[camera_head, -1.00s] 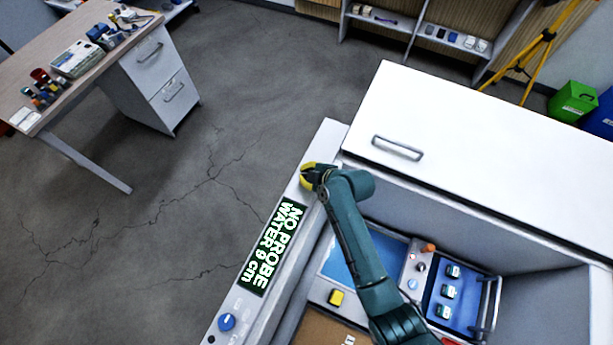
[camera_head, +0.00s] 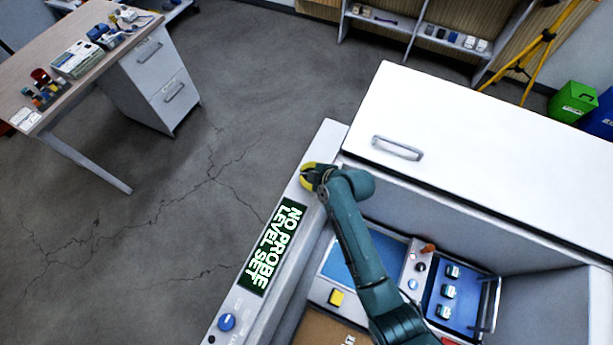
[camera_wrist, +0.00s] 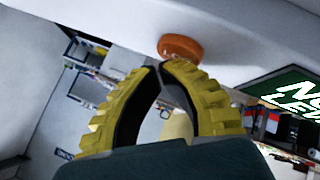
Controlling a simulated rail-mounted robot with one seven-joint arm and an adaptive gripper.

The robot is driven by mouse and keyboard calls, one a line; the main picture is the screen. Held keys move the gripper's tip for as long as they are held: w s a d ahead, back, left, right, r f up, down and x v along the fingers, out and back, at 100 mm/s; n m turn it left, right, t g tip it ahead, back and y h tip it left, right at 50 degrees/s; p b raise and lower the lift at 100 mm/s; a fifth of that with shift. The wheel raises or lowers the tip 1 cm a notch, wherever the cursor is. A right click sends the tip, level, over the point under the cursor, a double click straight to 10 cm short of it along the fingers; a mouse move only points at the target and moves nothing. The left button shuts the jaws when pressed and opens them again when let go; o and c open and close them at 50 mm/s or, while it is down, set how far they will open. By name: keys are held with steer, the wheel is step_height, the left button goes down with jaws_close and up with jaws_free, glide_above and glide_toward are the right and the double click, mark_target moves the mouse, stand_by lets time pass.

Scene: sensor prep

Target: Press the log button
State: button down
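My gripper (camera_head: 312,177) has yellow ribbed fingers and is over the far end of the console's narrow top ledge. In the wrist view my gripper (camera_wrist: 161,66) has its fingertips together, with nothing seen between them. A round orange button (camera_wrist: 181,47) sits on the pale ledge just beyond the fingertips. It looks very close to the right fingertip; I cannot tell whether they touch. No label on it is readable, and in the head view it is hidden at my gripper. The green-lit display (camera_head: 272,247) reads "NO PROBE" and "LEVEL SET"; part of it shows in the wrist view (camera_wrist: 290,92).
A blue knob (camera_head: 227,322) is at the ledge's near end. A desk (camera_head: 75,65) stands far left across open floor.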

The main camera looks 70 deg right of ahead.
steer(key=shift+r, duration=0.5)
step_height(320, 180, up, 5)
steer(key=p, duration=0.4)
steer(key=shift+r+p, duration=0.1)
steer(key=shift+p, duration=0.2)
stand_by(0.5)
